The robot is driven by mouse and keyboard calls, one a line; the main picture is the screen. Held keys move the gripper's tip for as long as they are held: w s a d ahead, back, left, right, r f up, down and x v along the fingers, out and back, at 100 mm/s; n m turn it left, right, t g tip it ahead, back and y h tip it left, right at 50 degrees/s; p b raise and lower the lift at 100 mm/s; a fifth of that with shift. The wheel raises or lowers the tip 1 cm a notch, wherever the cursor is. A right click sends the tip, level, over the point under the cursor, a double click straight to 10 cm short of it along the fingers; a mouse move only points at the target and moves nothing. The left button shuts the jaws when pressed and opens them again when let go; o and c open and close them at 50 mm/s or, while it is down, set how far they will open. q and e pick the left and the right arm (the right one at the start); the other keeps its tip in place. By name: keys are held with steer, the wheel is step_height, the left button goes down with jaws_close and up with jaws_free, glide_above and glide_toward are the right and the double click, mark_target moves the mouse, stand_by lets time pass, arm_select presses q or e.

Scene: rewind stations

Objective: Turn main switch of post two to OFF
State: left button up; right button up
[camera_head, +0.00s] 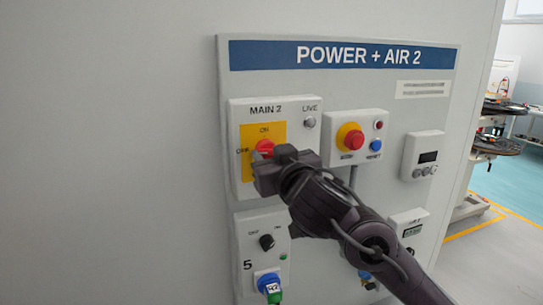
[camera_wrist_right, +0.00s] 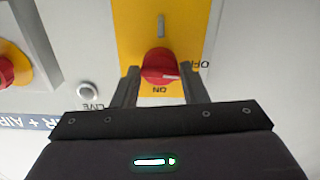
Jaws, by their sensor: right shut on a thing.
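The main switch of post two is a red rotary knob (camera_head: 264,147) on a yellow plate (camera_head: 246,165) marked ON at the top and OFF at the left, under the label MAIN 2. My right gripper (camera_head: 272,160) is at the knob and hides its lower right part. In the right wrist view, which shows the panel upside down, the red knob (camera_wrist_right: 160,64) sits between the two fingers of my right gripper (camera_wrist_right: 159,76), which are shut on it. I cannot clearly tell which mark the knob points to. My left gripper is not in view.
The grey LIVE lamp (camera_head: 309,122) looks unlit. A red emergency button (camera_head: 350,136) on yellow stands to the right. Below are a black selector (camera_head: 266,241) and a blue-green connector (camera_head: 270,287). A meter box (camera_head: 423,155) is further right. The wall at left is bare.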

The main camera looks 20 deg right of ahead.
steer(key=shift+n, duration=0.8)
steer(key=o, duration=0.9)
steer(key=s, duration=0.7)
steer(key=shift+s+d, duration=0.15)
steer(key=shift+s, duration=0.25)
steer(key=shift+f, duration=0.1)
